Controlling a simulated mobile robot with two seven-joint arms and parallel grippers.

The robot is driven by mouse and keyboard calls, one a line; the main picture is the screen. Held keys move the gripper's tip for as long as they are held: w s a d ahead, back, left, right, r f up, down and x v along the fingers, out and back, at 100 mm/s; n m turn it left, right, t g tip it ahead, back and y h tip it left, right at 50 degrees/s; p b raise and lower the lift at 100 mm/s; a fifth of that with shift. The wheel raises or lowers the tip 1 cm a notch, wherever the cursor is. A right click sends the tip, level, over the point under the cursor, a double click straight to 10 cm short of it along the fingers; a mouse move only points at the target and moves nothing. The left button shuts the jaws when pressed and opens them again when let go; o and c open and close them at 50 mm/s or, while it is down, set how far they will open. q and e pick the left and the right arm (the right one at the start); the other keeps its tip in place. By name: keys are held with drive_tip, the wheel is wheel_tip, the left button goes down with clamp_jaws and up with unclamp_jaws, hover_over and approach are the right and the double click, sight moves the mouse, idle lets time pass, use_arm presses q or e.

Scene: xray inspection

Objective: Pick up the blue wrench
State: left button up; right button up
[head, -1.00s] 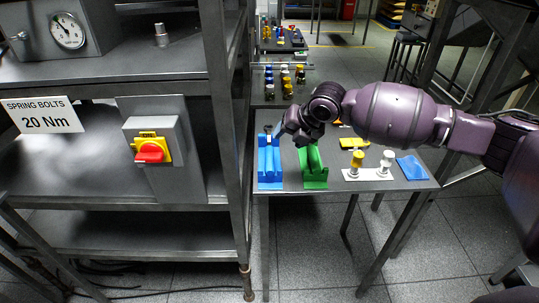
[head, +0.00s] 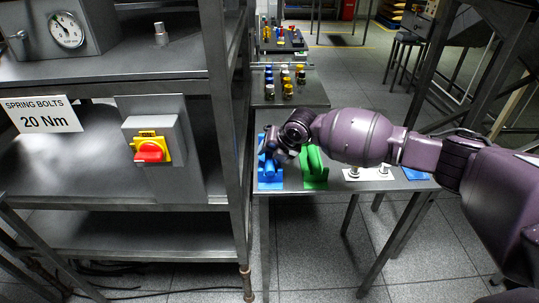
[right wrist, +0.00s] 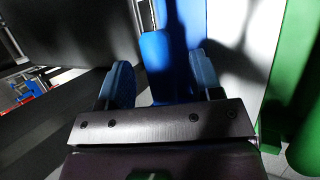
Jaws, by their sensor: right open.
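A blue holder (head: 271,182) stands on the small table, left of a green holder (head: 316,176). My right gripper (head: 268,152) is over the blue holder and covers its far part. In the right wrist view the gripper (right wrist: 161,75) is open, with its two blue-grey fingertips apart. A long blue piece (right wrist: 158,50) shows between and beyond the fingertips. I cannot tell whether this piece is the wrench or part of the holder. No separate blue wrench can be made out in the head view. The left gripper is not in view.
A white plate (head: 368,175) with fittings and a flat blue piece (head: 415,174) are on the table's right side, partly under my right arm. A metal shelf post (head: 240,190) stands close on the left. Several coloured bolts (head: 287,90) stand on the table behind.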

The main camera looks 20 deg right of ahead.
drive_tip(key=shift+f, duration=0.1)
clamp_jaws()
drive_tip(key=shift+w, duration=0.1)
idle(0.4)
wheel_tip(320, 180, up, 20)
idle(0.5)
drive_tip(key=c, duration=0.7)
unclamp_jaws()
clamp_jaws()
